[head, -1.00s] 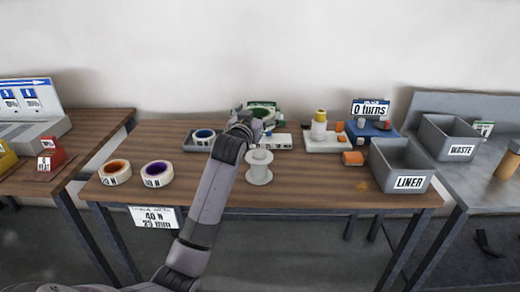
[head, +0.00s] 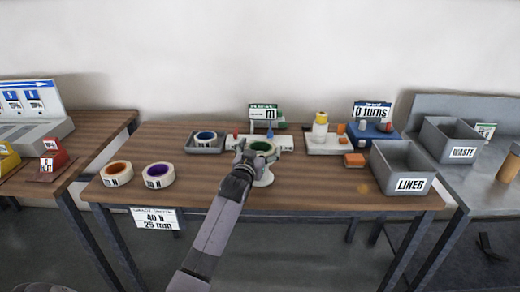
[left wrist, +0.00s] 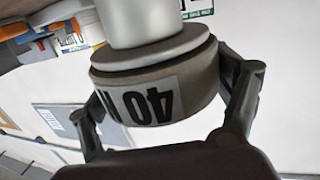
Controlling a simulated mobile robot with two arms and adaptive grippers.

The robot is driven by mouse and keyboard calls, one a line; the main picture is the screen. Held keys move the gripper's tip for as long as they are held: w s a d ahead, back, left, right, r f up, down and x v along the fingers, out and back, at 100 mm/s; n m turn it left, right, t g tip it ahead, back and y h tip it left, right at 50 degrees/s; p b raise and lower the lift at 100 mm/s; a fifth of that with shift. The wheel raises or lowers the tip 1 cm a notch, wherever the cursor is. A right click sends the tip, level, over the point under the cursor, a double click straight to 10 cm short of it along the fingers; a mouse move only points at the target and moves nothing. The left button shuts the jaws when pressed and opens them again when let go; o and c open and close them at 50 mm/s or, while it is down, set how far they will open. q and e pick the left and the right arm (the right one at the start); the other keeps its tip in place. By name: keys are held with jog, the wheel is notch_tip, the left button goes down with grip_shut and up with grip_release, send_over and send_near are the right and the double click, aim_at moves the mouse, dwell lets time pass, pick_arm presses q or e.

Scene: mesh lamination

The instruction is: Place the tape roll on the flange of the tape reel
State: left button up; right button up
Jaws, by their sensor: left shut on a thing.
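My left gripper (head: 250,158) is shut on a tape roll (head: 262,148) with a green core. The roll sits over the white tape reel (head: 264,180), which the roll and gripper partly hide in the head view. In the left wrist view, which looks upside down, the roll (left wrist: 150,98) with its "40 N" label is between the two fingers. It lies against or very near the flange of the reel (left wrist: 155,50); I cannot tell if they touch. My right gripper is not in view.
A grey tray (head: 188,150) with a blue-cored roll stands behind left. Orange-cored (head: 117,174) and purple-cored (head: 159,176) rolls lie at the left. A pale base (head: 325,148) with a yellow-topped bottle and the grey LINER bin (head: 405,185) stand at the right.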

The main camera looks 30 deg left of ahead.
pick_arm(q)
jog(key=o, duration=1.2)
jog(key=shift+f, duration=0.15)
jog(key=shift+r, duration=0.3)
jog(key=v, duration=1.2)
jog(key=shift+f, duration=0.2)
